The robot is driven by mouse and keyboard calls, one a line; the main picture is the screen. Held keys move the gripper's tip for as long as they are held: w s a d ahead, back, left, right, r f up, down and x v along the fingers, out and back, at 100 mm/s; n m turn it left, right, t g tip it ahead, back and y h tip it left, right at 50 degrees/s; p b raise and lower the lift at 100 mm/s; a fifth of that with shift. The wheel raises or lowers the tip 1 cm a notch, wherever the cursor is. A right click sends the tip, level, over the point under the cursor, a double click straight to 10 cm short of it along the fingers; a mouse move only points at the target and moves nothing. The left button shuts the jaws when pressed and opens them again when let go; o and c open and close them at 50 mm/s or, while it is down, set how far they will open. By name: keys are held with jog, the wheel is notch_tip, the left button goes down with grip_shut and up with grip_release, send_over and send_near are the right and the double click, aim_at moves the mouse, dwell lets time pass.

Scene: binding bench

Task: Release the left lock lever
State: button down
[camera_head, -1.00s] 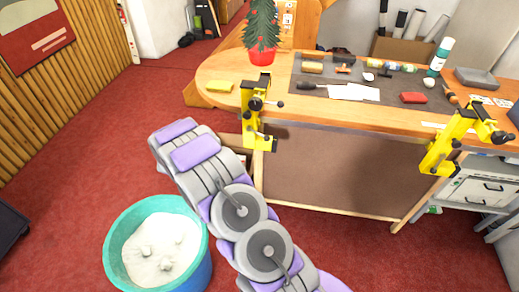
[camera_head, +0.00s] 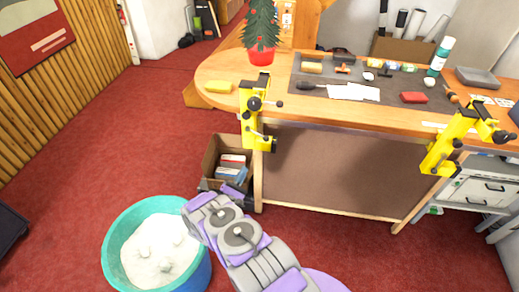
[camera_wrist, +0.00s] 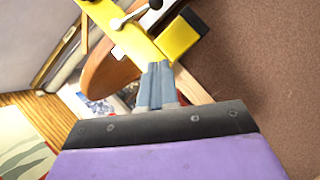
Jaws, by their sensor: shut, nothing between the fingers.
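The left yellow clamp (camera_head: 250,118) is fixed to the bench's front edge, with a small dark-knobbed lever (camera_head: 278,104) sticking out to its right and dark fittings lower down. The clamp also shows at the top of the wrist view (camera_wrist: 181,38), with a pale metal lever (camera_wrist: 128,17) ending in a dark knob. My gripper (camera_wrist: 158,68) is shut and empty; its grey fingers point toward the clamp and overlap its lower edge in the wrist view. I cannot tell whether they touch it. In the head view my arm is low, below the clamp, and its fingers cannot be made out.
A similar yellow clamp (camera_head: 449,140) is at the bench's right. The bench top (camera_head: 222,67) carries a yellow block (camera_head: 218,87), a potted tree (camera_head: 262,52) and tools. A cardboard box (camera_head: 211,160) stands below, near a teal tub (camera_head: 113,250). Red carpet is open at left.

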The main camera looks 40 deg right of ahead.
aim_at(259, 135)
jog(key=d+r, duration=0.2)
jog(key=d, duration=0.1)
jog(key=d+r+b, duration=0.1)
jog(key=d+r, duration=0.2)
jog(key=d, duration=0.1)
jog(key=w+d+r, duration=0.1)
jog(key=d+r, duration=0.1)
jog(key=d, duration=0.1)
jog(key=shift+d+r+b, duration=0.15)
jog(key=shift+r+b, duration=0.15)
dwell(0.4)
jog(key=shift+r, duration=0.1)
